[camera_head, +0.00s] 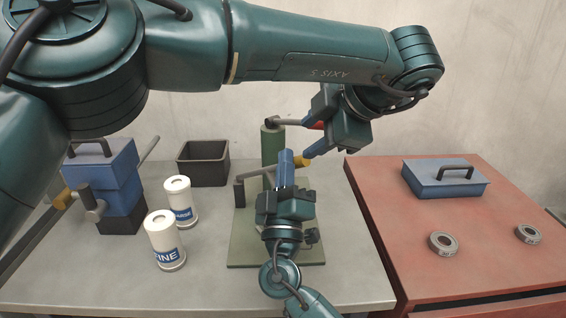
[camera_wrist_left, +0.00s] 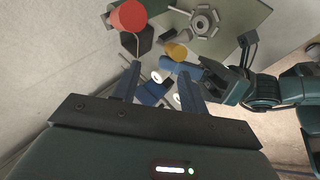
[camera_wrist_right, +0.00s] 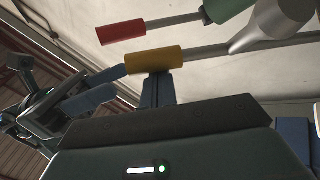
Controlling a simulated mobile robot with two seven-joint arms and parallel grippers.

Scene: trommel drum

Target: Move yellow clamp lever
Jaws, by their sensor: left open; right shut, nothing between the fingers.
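The yellow clamp lever handle (camera_head: 306,161) sits on a metal rod beside the green column (camera_head: 271,145). It also shows in the right wrist view (camera_wrist_right: 153,60) and the left wrist view (camera_wrist_left: 176,52). My right gripper (camera_head: 286,155) is shut and empty. In the right wrist view its fingertips (camera_wrist_right: 158,78) lie right below the yellow handle; I cannot tell if they touch. My left gripper (camera_head: 318,146) is open, with a finger near the yellow handle. In the left wrist view the handle shows beyond and between its fingertips (camera_wrist_left: 160,72).
A red handle (camera_head: 317,125) on another rod is above the yellow one, close to my left gripper. White canisters (camera_head: 165,240) and a blue block-shaped device (camera_head: 115,180) stand left. A black bin (camera_head: 203,165) is behind. The red cabinet (camera_head: 400,230) at right has free room.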

